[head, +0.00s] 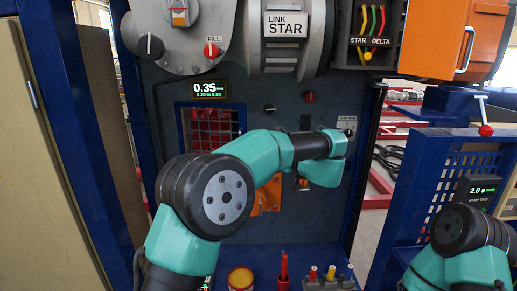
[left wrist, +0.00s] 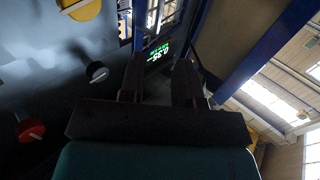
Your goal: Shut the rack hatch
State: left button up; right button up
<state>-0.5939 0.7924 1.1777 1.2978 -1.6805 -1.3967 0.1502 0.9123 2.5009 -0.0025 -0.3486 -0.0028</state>
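An orange door (head: 433,38) with a silver handle (head: 464,48) stands at the upper right, beside the open box of coloured wires (head: 372,22). Another orange part (head: 268,192) lies low on the panel, mostly hidden behind my left arm. I cannot tell which of these is the rack hatch. My left arm reaches across the lower panel in the head view, and its fingers are hidden there. In the left wrist view my left gripper (left wrist: 158,72) has its two dark fingers apart with nothing seen between them. My right arm shows at the lower right; its gripper is out of view.
A green display (head: 208,89) sits above a mesh opening (head: 212,130). The LINK STAR drum (head: 285,30) hangs above. Coloured pegs (head: 330,273) and a yellow-red can (head: 241,279) stand at the front. A blue mesh fence (head: 470,170) stands at right.

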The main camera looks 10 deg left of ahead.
pick_arm(q)
jog(key=v, duration=0.3)
jog(key=shift+s+d, duration=0.2)
jog(key=shift+d, duration=0.05)
jog(key=shift+w+a, duration=0.15)
jog(key=shift+a, duration=0.1)
jog(key=c, duration=0.3)
jog(key=w+a+m+h, duration=0.1)
jog(key=a+m+h, duration=0.1)
jog(key=w+a+m+t+h, duration=0.1)
jog(key=a+m, duration=0.1)
jog(key=w+a+r+m+h, duration=0.1)
jog(key=a+m+h, duration=0.1)
jog(key=shift+w+a+r+t+h, duration=0.1)
jog(key=shift+w+a+t+h, duration=0.2)
jog(key=shift+w+t, duration=0.1)
grip_shut()
jog(key=w+a+r+m+t+h, duration=0.1)
jog(key=a+r+m+t+h, duration=0.2)
jog(key=a+m+h, duration=0.5)
jog(key=s+a+f+m+h, duration=0.3)
jog(key=s+a+m+h, duration=0.1)
jog(key=s+a+h, duration=0.5)
jog(key=h, duration=0.2)
jog(key=shift+s+a+f+h, duration=0.15)
jog(key=shift+s+f+h, duration=0.1)
jog(key=shift+h, duration=0.15)
